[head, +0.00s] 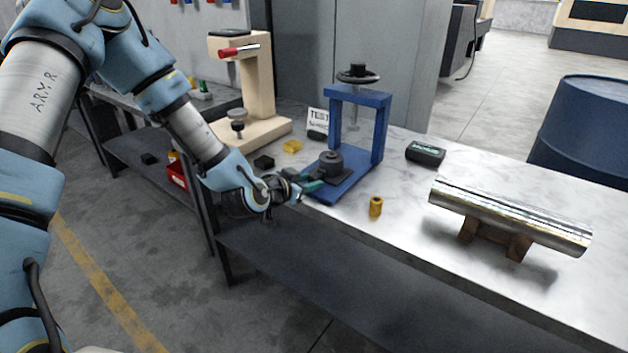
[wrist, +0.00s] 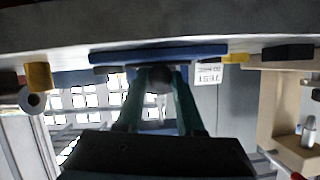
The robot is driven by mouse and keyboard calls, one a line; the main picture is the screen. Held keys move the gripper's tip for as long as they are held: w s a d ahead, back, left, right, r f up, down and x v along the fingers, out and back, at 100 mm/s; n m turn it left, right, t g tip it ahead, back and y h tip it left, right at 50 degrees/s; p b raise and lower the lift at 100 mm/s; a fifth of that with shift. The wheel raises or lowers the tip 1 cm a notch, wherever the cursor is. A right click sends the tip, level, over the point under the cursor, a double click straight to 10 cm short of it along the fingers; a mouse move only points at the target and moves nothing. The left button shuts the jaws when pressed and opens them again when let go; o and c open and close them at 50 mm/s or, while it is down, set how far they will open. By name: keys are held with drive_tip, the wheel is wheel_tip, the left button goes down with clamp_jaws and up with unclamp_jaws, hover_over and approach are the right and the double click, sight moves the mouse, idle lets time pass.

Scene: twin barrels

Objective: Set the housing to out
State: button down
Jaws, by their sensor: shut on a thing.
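The housing (head: 331,162) looks like a dark grey round body on a flat base. It sits on the blue base plate of the blue press frame (head: 381,130), below the screw with the handwheel (head: 358,74). My gripper (head: 312,186) is at the front left edge of that plate, its teal fingers reaching to the housing. In the wrist view the picture is upside down: the gripper (wrist: 159,78) has a finger on each side of a dark round part, the housing (wrist: 158,80), close to the blue plate (wrist: 158,52). The exact contact is hidden in the head view.
A brass bushing (head: 376,206) stands right of the press at the bench's front. A steel cylinder (head: 510,215) rests on wooden blocks farther right. A dark green box (head: 425,154), a test card (head: 318,120), a yellow block (head: 292,146) and a wooden press (head: 258,90) are nearby.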

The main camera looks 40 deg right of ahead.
drive_tip(key=c, duration=0.5)
unclamp_jaws()
drive_tip(key=b+v, duration=0.2)
drive_tip(key=v, duration=0.8)
drive_tip(key=shift+s+a+r+b, duration=0.15)
drive_tip(key=shift+a+r+b, duration=0.05)
drive_tip(key=shift+a+b, duration=0.2)
